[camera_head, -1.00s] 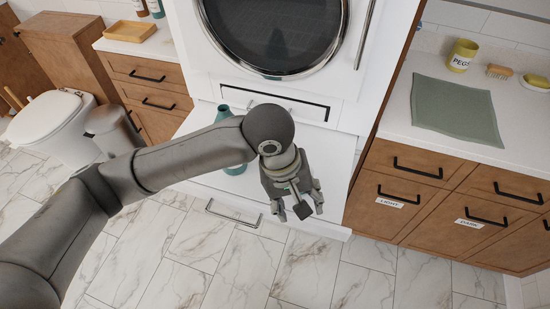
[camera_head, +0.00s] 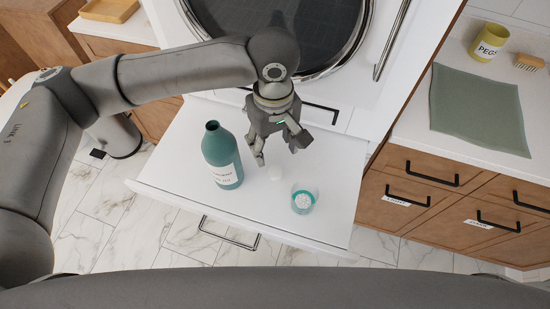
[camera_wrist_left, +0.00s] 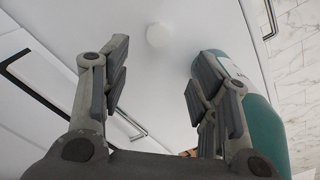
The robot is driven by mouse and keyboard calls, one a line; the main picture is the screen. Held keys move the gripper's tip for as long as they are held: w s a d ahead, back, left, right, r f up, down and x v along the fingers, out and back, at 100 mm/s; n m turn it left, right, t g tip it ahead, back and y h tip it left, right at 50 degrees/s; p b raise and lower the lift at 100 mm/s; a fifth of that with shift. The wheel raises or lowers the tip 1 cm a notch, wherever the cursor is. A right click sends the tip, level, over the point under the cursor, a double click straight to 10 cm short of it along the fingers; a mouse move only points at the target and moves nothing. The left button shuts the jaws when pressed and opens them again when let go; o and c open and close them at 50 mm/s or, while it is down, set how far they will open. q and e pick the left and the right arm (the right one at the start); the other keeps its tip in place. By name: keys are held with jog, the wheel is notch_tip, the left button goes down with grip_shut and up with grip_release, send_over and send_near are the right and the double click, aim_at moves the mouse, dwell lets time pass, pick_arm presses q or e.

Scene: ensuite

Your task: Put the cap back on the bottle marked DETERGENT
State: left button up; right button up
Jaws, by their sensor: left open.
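A teal bottle (camera_head: 222,158) with a white label stands uncapped on the white pull-out shelf (camera_head: 170,160) below the machine; the label's print is too small to read surely. A small white cap (camera_head: 275,172) lies on the shelf to the right of the bottle; it also shows in the left wrist view (camera_wrist_left: 159,36). My left gripper (camera_head: 277,152) is open and empty above and behind the cap. In the left wrist view the bottle (camera_wrist_left: 262,125) is beside the right-hand finger, and the cap is beyond the fingertips. My right gripper is not in view.
A round-doored machine (camera_head: 290,30) rises behind. The counter at right holds a green cloth (camera_head: 478,108), a PEGS pot (camera_head: 488,42) and a brush (camera_head: 528,62).

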pick_arm(q)
send_over(275, 171)
jog(key=f, duration=0.5)
jog(key=shift+s+a+f, duration=0.1)
jog(key=shift+s+f, duration=0.15)
jog(key=shift+s, duration=0.05)
jog(key=shift+p, duration=0.3)
jog(key=shift+w+f, duration=0.1)
jog(key=shift+f, duration=0.3)
notch_tip(275, 171, down, 4)
jog(key=shift+w+r+p, duration=0.15)
jog(key=shift+r+p, duration=0.05)
jog(key=shift+p, duration=0.35)
jog(key=shift+f, duration=0.4)
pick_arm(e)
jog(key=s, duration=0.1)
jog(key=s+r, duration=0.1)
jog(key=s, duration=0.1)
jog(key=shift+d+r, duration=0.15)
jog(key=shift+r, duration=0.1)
